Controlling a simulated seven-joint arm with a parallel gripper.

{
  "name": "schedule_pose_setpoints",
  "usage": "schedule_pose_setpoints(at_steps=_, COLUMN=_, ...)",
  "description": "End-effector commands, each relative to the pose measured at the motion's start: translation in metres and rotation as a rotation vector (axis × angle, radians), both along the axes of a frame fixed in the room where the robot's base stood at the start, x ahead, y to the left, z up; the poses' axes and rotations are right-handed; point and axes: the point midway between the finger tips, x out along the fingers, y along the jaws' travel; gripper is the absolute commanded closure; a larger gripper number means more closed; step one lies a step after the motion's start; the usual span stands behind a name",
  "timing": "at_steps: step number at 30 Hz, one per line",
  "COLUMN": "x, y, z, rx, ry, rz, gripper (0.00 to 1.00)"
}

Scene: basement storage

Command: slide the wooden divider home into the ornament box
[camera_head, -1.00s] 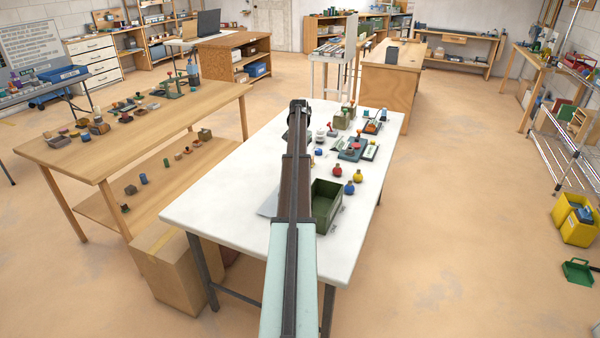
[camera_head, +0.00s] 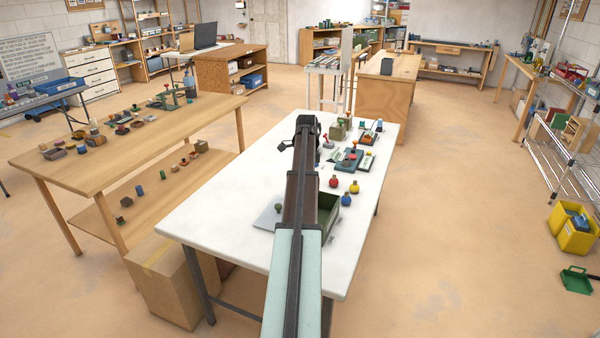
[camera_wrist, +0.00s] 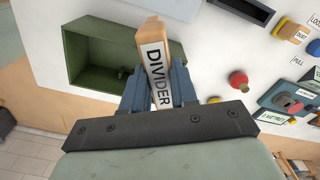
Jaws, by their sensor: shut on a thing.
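The wooden divider (camera_wrist: 152,45) is a light wood piece labelled DIVIDER, held between the blue fingers of my gripper (camera_wrist: 157,82) in the wrist view. My gripper is shut on it. The ornament box, a dark green open-topped box (camera_wrist: 78,30), lies just left of and beyond the divider in that view. The divider's upper end overlaps the box's right side in the picture; I cannot tell whether they touch. In the head view the box (camera_head: 328,224) is partly hidden behind my arm, and the divider cannot be made out.
Red (camera_head: 333,181), blue (camera_head: 346,200) and yellow (camera_head: 354,187) round ornaments stand on the white table (camera_head: 225,215) right of my arm. Small labelled fixtures lie farther back. The table's left part is mostly clear. A wooden bench (camera_head: 60,160) stands to the left.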

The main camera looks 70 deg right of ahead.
Motion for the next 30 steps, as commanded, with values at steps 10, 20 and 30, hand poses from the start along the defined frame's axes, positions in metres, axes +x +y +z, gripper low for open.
schedule_pose_setpoints(at_steps=10, x=-0.052, y=0.041, z=0.007, rx=0.000, ry=0.000, rz=-0.382, gripper=1.00)
schedule_pose_setpoints(at_steps=20, x=-0.065, y=0.049, z=0.008, rx=0.001, ry=0.000, rz=-0.496, gripper=1.00)
schedule_pose_setpoints(at_steps=30, x=-0.064, y=0.049, z=0.008, rx=0.000, ry=0.000, rz=-0.493, gripper=1.00)
